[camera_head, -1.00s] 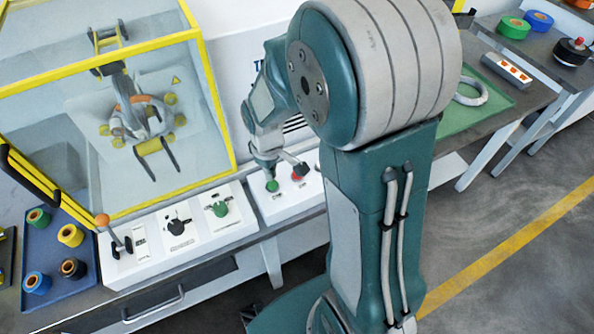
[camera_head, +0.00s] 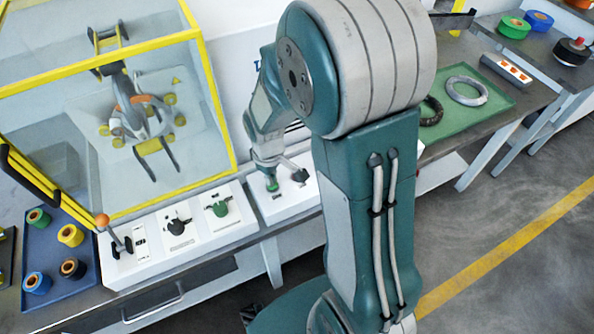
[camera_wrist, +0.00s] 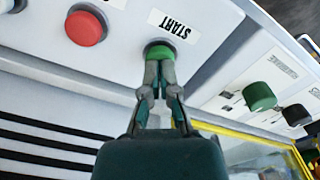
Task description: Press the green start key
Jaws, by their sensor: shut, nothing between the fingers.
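The green start key (camera_wrist: 160,48) is a round button on a white panel, with the word START beside it in the wrist view. My gripper (camera_wrist: 161,66) is shut and empty. Its fingertips overlap the near edge of the key in that view; I cannot tell whether they press it. In the head view the green key (camera_head: 272,188) shows just under the tip of my gripper (camera_head: 269,178). The red key (camera_wrist: 86,27) is left of the green one in the wrist view.
A green knob (camera_wrist: 259,97) and a black knob (camera_wrist: 296,115) are on the neighbouring panel. A yellow-framed clear enclosure (camera_head: 228,150) stands to the left in the head view. A green mat (camera_head: 490,105) with rings lies at right.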

